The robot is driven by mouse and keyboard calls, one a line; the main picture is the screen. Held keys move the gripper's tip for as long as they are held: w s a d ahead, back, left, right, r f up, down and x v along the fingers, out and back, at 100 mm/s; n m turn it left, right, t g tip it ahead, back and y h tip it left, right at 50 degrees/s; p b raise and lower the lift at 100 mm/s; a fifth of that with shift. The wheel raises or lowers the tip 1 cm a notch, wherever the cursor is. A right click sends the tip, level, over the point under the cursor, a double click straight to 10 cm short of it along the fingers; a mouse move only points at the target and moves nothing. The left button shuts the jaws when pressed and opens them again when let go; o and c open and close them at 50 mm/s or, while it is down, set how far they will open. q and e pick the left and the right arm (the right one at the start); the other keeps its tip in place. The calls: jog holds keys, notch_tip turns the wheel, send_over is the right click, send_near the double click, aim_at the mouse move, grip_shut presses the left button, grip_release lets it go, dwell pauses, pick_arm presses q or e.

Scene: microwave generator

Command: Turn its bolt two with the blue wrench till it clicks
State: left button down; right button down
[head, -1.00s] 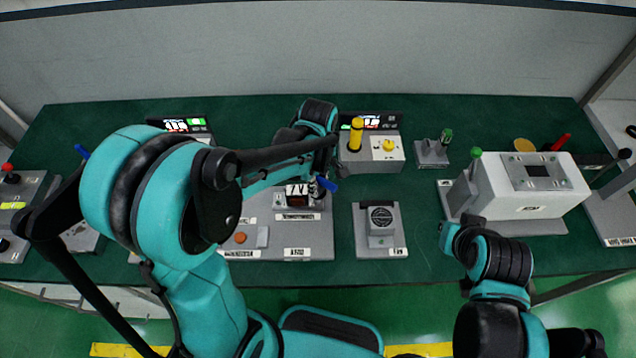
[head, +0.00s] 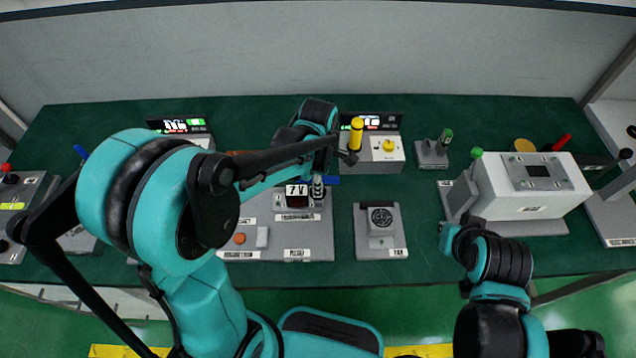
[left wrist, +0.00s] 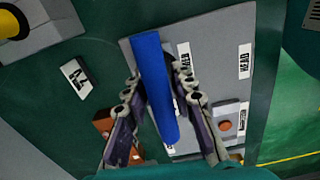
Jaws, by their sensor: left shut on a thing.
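My left gripper (head: 318,186) is shut on the blue wrench (head: 332,180), over the right side of the grey generator plate (head: 320,240). In the left wrist view the wrench (left wrist: 155,85) is a long blue bar between the two fingers (left wrist: 158,125). The plate (left wrist: 215,60) lies below it with white labels and an orange button (left wrist: 225,125). The wrench's working end and any bolt under it are hidden, so I cannot tell whether they touch. My right gripper (head: 452,238) is low at the right, its fingers too unclear to read.
A grey fan box (head: 381,230) stands right of the plate. Behind are a box with a yellow knob (head: 389,146) and a yellow cylinder (head: 356,134). A white machine (head: 530,185) stands at the right.

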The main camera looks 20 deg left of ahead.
pick_arm(q)
jog(key=m, duration=0.4)
jog(key=shift+m, duration=0.3)
jog(key=m, duration=0.4)
jog(key=shift+b, duration=0.3)
jog(key=shift+m, duration=0.3)
